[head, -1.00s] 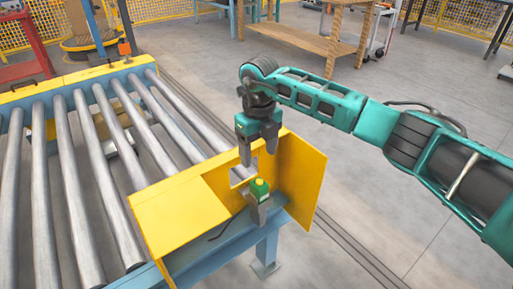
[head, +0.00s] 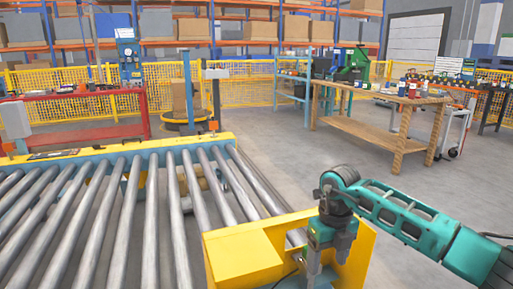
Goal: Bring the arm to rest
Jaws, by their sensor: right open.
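My right arm comes in from the lower right, teal with a dark wrist joint. My right gripper (head: 327,258) hangs fingers down in front of the yellow guard panel (head: 356,262) at the conveyor's near end. Its jaws are open and no object shows between them. The green push-button box seen earlier on the guard cannot be made out now; the gripper and the lower picture edge cover that area. I cannot tell whether the gripper touches anything. My left gripper is not in view.
A roller conveyor (head: 128,205) fills the lower left. A wooden workbench (head: 372,128) stands at the back right, beside a white cart (head: 455,130). A red table (head: 85,108), yellow mesh fencing (head: 245,95) and box-filled racks stand behind.

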